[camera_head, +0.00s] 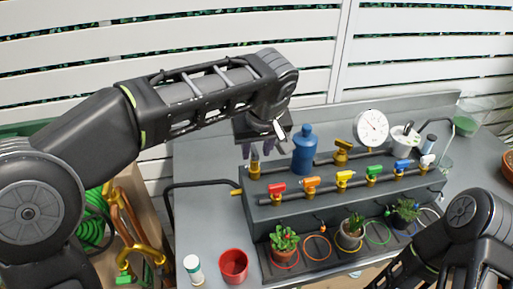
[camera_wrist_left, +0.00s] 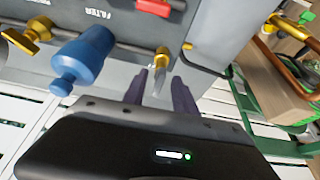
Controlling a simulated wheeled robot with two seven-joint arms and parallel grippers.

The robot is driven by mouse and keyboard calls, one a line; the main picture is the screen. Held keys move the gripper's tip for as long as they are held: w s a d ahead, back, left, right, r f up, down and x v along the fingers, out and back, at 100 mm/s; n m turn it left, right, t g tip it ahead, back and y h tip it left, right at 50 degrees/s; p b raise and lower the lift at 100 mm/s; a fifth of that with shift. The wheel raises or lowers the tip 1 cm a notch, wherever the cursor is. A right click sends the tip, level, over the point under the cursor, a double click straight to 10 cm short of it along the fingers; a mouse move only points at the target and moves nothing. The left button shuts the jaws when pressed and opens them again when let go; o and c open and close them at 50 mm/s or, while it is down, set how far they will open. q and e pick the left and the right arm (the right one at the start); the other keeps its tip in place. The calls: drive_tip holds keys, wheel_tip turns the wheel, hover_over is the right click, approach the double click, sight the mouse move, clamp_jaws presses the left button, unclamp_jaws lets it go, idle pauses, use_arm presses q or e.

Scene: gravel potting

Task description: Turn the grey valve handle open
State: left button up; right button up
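The grey valve handle (camera_wrist_left: 160,82) sits on a brass fitting (camera_wrist_left: 162,57) at the end of the back pipe. In the head view its brass valve (camera_head: 255,170) is at the back left of the grey bench block, left of the blue filter. My left gripper (camera_wrist_left: 161,86) is open, with one dark finger on each side of the handle. Visible gaps separate the fingers from the handle. In the head view the left gripper (camera_head: 262,150) comes down over the valve and partly hides the handle. My right arm shows at the lower right, but its fingers are not in view.
The blue filter (camera_head: 304,152) stands close beside the left gripper; it also shows in the wrist view (camera_wrist_left: 82,58). A front pipe carries several coloured valves, with the red valve (camera_head: 277,187) nearest. A red cup (camera_head: 233,265) and potted plants stand in front.

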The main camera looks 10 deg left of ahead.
use_arm(q)
drive_tip(key=shift+r, duration=0.1)
drive_tip(key=p+v, duration=0.1)
drive_tip(key=v, duration=0.6)
drive_tip(key=shift+s+r, duration=0.15)
drive_tip(key=shift+r, duration=0.1)
